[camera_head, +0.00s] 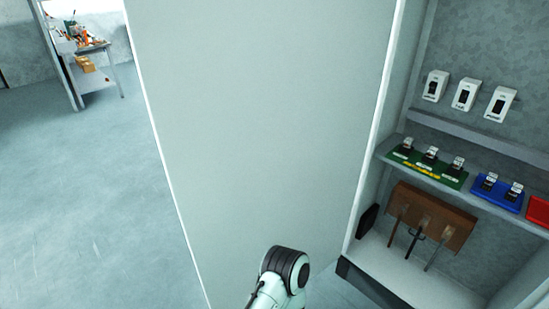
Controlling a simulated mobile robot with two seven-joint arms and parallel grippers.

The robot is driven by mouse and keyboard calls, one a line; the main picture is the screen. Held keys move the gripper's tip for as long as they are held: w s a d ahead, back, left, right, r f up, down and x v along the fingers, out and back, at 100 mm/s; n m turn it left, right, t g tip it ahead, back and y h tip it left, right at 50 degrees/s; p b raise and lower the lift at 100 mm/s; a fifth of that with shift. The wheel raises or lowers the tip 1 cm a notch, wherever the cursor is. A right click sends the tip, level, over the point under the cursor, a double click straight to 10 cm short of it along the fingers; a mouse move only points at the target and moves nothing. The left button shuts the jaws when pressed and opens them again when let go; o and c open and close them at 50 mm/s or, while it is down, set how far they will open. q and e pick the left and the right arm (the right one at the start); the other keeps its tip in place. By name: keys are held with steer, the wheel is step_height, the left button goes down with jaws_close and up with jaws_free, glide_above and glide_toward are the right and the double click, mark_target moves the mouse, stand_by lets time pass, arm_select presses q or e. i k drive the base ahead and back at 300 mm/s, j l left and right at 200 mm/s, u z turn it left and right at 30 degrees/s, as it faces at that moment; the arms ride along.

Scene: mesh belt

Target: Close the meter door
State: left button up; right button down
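The meter door (262,120) is a large pale grey-green panel in the middle of the view. It stands open, with its right edge along the left side of the cabinet (397,95) and its free edge to the left. The cabinet's inside is in plain sight on the right. One of my arms shows at the bottom centre, in front of the door's lower part; I cannot tell whether it touches the door. Neither gripper is in view.
The cabinet holds white switch units (464,94), a green board (428,165), a blue board (497,192), a red block (538,210) and a brown wooden piece (432,218). A workbench (92,75) with tools stands at the far left. The floor (85,200) left of the door is clear.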

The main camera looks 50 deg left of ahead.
mark_target(262, 112)
steer(key=k+j, duration=0.3)
steer(key=k, duration=0.15)
steer(key=k+j+z, duration=0.1)
steer(key=k+j, duration=0.2)
steer(key=k, duration=0.15)
steer(key=k+j, duration=0.15)
steer(key=j, duration=0.15)
steer(key=k+j+z, duration=0.1)
steer(key=j, duration=0.25)
steer(key=k+j, duration=0.25)
steer(key=j+z, duration=0.1)
steer(key=j, duration=1.05)
